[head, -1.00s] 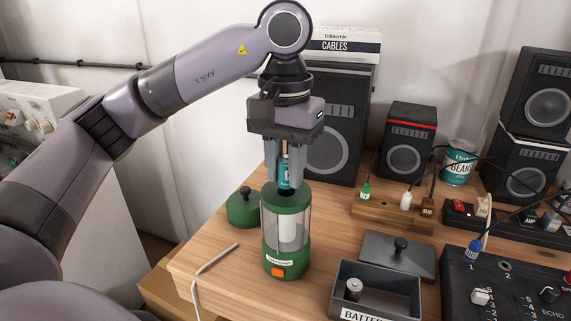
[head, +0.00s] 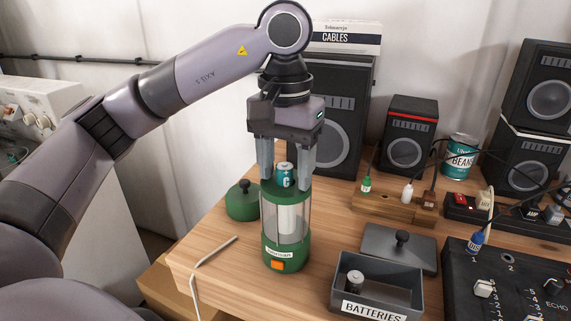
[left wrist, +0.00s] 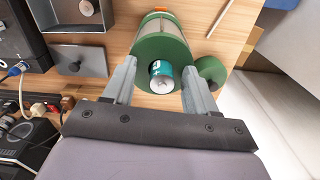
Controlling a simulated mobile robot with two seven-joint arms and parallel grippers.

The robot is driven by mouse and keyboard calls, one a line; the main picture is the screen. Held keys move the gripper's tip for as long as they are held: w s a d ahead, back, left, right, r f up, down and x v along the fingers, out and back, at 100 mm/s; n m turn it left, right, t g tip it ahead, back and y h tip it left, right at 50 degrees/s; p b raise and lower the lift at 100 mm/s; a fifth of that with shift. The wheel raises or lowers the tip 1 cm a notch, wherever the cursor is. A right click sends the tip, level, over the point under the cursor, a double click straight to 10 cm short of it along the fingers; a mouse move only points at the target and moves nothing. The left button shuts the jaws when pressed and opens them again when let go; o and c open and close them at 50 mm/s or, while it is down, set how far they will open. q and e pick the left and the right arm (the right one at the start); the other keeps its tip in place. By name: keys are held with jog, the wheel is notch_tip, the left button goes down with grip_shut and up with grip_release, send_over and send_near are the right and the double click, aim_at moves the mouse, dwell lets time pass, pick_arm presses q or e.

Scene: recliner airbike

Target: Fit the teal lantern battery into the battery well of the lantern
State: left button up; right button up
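The green lantern (head: 286,258) stands upright on the wooden bench, with clear sides and a white inner tube. The teal battery (head: 285,172) is upright at the lantern's open top, its upper part showing above the green rim; its lower end is hidden, so I cannot tell how deep it sits. My left gripper (head: 285,183) is above the lantern, open, with one finger on each side of the battery and gaps between. The left wrist view also shows the battery (left wrist: 161,80) between the spread fingers, within the lantern's top (left wrist: 147,46). My right gripper is not in view.
A green lid (head: 242,206) with a black knob lies left of the lantern. A grey batteries box (head: 378,297) holding one cell stands at the front right, its lid (head: 380,245) behind. A speaker (head: 345,120) rises close behind. A bent pale rod lies at the left edge.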

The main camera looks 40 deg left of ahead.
aim_at(285, 165)
pick_arm(q)
jog(key=shift+r+p, duration=1.1)
jog(key=shift+r, duration=2.5)
